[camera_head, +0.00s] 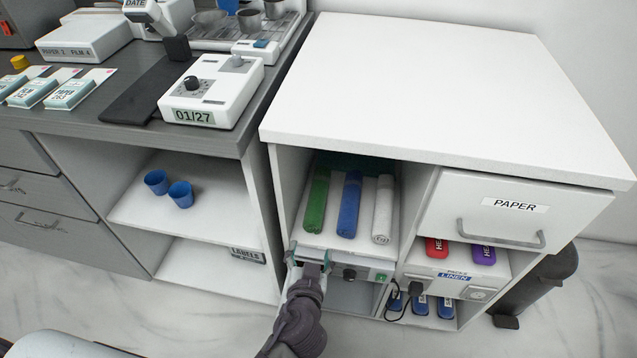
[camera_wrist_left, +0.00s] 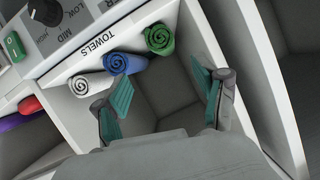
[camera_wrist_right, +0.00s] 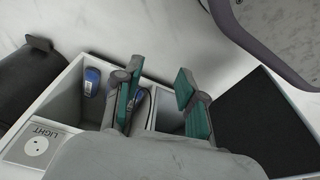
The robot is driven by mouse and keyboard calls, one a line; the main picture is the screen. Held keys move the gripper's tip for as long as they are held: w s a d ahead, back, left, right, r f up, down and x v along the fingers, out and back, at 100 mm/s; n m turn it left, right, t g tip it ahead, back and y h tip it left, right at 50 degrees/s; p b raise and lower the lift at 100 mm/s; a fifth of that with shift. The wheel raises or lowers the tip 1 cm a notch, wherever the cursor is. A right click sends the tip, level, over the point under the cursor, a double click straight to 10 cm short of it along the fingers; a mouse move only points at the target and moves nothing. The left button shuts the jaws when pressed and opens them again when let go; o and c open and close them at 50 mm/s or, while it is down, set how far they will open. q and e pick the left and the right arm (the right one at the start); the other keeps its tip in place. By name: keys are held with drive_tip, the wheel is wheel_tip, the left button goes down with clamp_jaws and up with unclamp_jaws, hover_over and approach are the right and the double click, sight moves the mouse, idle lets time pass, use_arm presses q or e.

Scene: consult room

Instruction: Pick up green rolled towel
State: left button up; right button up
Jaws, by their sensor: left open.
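The green rolled towel (camera_head: 316,201) lies on the cabinet shelf, left of the blue rolled towel (camera_head: 350,204) and the white rolled towel (camera_head: 383,209). In the left wrist view the spiral end of the green towel (camera_wrist_left: 159,39) shows beyond the fingertips, nearer the right finger. My left gripper (camera_head: 308,261) is open and empty, in front of the shelf's front edge and below the green towel; its spread fingers show in the left wrist view (camera_wrist_left: 165,98). My right gripper (camera_wrist_right: 160,98) is open and empty and is outside the head view.
A TOWELS label (camera_wrist_left: 97,43) marks the shelf edge. A panel with a dial (camera_head: 358,275) sits below the towels. Right of them are the PAPER drawer (camera_head: 511,209) and red and purple packs (camera_head: 437,247). Blue items (camera_wrist_right: 92,82) show beside my right gripper.

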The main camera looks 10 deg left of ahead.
use_arm(q)
approach(313, 217)
drive_tip(key=w+f, duration=0.2)
drive_tip(key=w, duration=0.1)
drive_tip(key=w+f, duration=0.1)
drive_tip(key=shift+w+a+f+b, duration=0.15)
drive_tip(key=shift+w+f+b, duration=0.1)
drive_tip(key=shift+w+b, duration=0.15)
drive_tip(key=x, duration=0.5)
drive_tip(key=shift+w+a+f+b, duration=0.1)
drive_tip(key=shift+w+a+b, duration=0.1)
drive_tip(key=shift+b, duration=0.2)
drive_tip(key=shift+w+f, duration=0.1)
drive_tip(key=shift+w, duration=0.15)
use_arm(e)
drive_tip(key=r, duration=0.1)
drive_tip(key=w+r, duration=0.1)
drive_tip(key=r, duration=0.1)
drive_tip(key=w+r, duration=0.1)
drive_tip(key=r, duration=0.1)
drive_tip(key=shift+w+a+r, duration=0.15)
drive_tip(key=shift+w+r, duration=0.05)
use_arm(q)
drive_tip(key=c, duration=0.8)
drive_tip(key=shift+c, duration=0.7)
